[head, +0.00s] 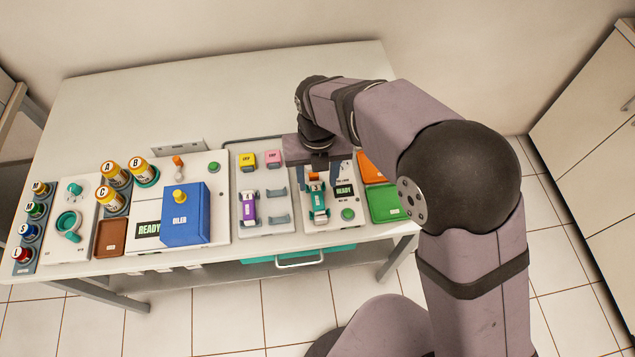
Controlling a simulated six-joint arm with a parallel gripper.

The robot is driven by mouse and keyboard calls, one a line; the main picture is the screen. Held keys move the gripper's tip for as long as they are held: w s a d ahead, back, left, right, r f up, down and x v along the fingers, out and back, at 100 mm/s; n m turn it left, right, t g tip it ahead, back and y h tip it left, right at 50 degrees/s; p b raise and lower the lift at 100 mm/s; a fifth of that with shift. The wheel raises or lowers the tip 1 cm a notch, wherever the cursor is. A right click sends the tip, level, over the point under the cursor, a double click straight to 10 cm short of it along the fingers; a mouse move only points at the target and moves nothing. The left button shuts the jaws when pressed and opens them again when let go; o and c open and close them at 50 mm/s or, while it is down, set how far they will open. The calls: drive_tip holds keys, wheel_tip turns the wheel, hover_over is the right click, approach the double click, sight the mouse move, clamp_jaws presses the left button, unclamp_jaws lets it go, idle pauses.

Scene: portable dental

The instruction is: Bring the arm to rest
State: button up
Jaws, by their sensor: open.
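My arm reaches from the lower right over the right part of the white table (230,85). My gripper (316,183) points down at the panel (345,213) with a READY display. Its fingers are apart, around or just above the back end of a teal handpiece (319,205) that lies on this panel. I cannot tell whether the fingers touch it. An orange part (314,176) shows between the fingers. A purple and white handpiece (249,208) lies in the rack to the left.
A blue OILER box (186,216) stands on another panel with a READY display. Orange-capped jars A, B and C (116,174) and several small jars (32,231) stand at left. Orange and green trays (383,203) lie right of the gripper. The table's back is clear.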

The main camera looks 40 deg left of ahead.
drive_tip(key=shift+w+d+r+m, duration=0.15)
drive_tip(key=shift+w+d+m, duration=0.2)
drive_tip(key=shift+d+m, duration=0.05)
drive_tip(key=w+d+r+m, duration=0.2)
drive_tip(key=w+d+m, duration=0.2)
drive_tip(key=d+m, duration=0.6)
drive_tip(key=w+d+r+m, duration=0.1)
drive_tip(key=w+d+m, duration=0.2)
drive_tip(key=d+m, duration=0.75)
drive_tip(key=s+d+m, duration=0.4)
drive_tip(key=d+m, duration=0.5)
drive_tip(key=m, duration=0.3)
drive_tip(key=s+d+m, duration=0.4)
drive_tip(key=d+m, duration=0.6)
drive_tip(key=m, duration=0.1)
drive_tip(key=shift+f+m, duration=0.2)
drive_tip(key=shift+m, duration=0.15)
